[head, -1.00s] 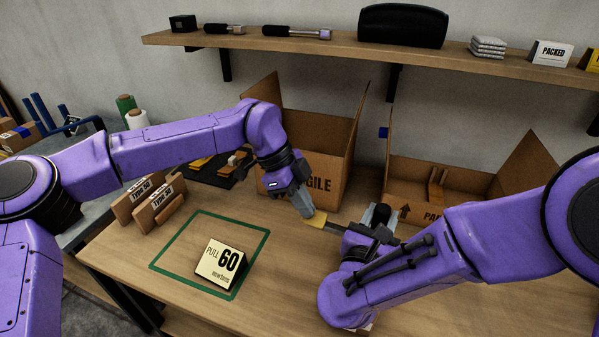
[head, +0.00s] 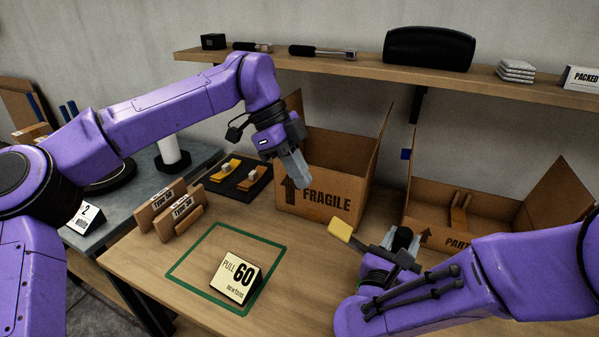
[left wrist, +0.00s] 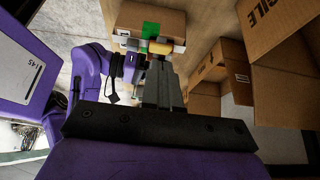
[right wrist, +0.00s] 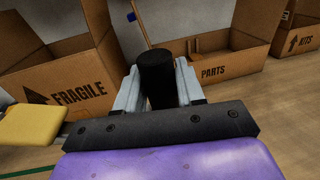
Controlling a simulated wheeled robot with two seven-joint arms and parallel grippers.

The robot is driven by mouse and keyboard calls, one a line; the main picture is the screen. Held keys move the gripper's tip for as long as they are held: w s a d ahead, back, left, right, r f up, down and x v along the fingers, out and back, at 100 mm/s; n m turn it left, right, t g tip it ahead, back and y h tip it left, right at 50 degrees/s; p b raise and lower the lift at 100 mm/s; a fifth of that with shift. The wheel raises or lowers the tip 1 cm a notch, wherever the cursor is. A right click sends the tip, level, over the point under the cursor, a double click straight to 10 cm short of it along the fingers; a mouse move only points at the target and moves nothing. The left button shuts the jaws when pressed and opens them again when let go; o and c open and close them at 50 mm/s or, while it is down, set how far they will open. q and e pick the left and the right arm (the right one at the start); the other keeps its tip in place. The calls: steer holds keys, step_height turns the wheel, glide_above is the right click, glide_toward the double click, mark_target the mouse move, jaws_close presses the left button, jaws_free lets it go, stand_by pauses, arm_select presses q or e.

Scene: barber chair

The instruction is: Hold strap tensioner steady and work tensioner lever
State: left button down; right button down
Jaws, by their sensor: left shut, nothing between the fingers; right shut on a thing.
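The strap tensioner shows as a black cylindrical grip (right wrist: 157,75) with a yellow-ended lever (head: 340,229) sticking out to its left. My right gripper (head: 402,246) is shut on the black grip; its fingers stand on both sides of it in the right wrist view. The yellow end also shows at the left edge there (right wrist: 30,125). My left gripper (head: 302,180) is shut and empty, up and to the left of the yellow end, apart from it. In the left wrist view, a carton with a green strap (left wrist: 151,30) lies beyond the fingertips. My right arm hides it in the head view.
An open FRAGILE box (head: 325,200) stands behind my left gripper, with a PARTS box (head: 425,238) to its right. A "PULL 60" sign (head: 235,277) stands in a green table outline.

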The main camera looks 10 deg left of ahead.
arm_select(q)
step_height(320, 180, up, 6)
steer(key=y, duration=0.4)
glide_above(344, 230)
arm_select(e)
steer(key=shift+a, duration=0.1)
arm_select(q)
steer(key=shift+t, duration=0.4)
steer(key=f, duration=0.6)
steer(key=d+f, duration=0.1)
steer(key=f, duration=0.2)
steer(key=shift+s+f, duration=0.1)
steer(key=shift+f, duration=0.2)
steer(key=shift+w+a+f, duration=0.1)
steer(key=shift+a+f, duration=0.15)
steer(key=shift+f, duration=0.35)
steer(key=shift+w+a+f, duration=0.1)
steer(key=shift+a+f, duration=0.2)
steer(key=shift+f, duration=0.35)
steer(key=shift+a+f, duration=0.25)
steer(key=shift+f, duration=0.35)
